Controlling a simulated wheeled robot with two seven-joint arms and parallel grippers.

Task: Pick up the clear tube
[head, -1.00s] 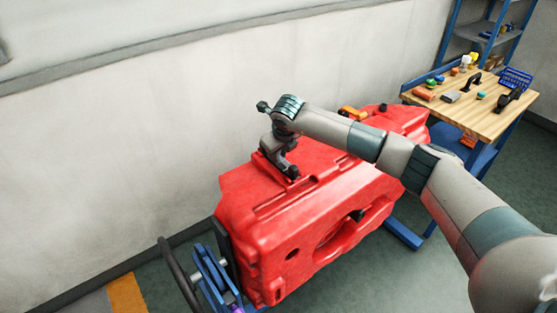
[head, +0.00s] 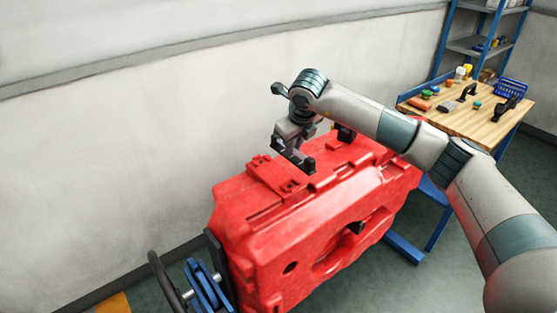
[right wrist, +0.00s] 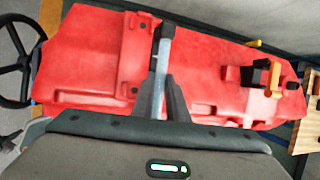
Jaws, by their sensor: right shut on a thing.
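My right gripper (head: 297,162) is above the top of the red tank (head: 285,235), near its left half, with a small gap below the fingers. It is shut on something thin. In the right wrist view the closed fingers (right wrist: 162,32) point out over the red tank (right wrist: 90,65). A pale, greyish strip runs along them. I take the held thing to be the clear tube, but its outline is hard to tell from the fingers. No other clear tube shows. My left gripper is not in view.
A wooden workbench (head: 470,122) with small parts and a blue basket (head: 510,87) stands at the right, by a blue shelf (head: 480,45). A black wheel (right wrist: 14,60) and orange and black fittings (right wrist: 274,78) sit at the tank's ends. The wall is close behind.

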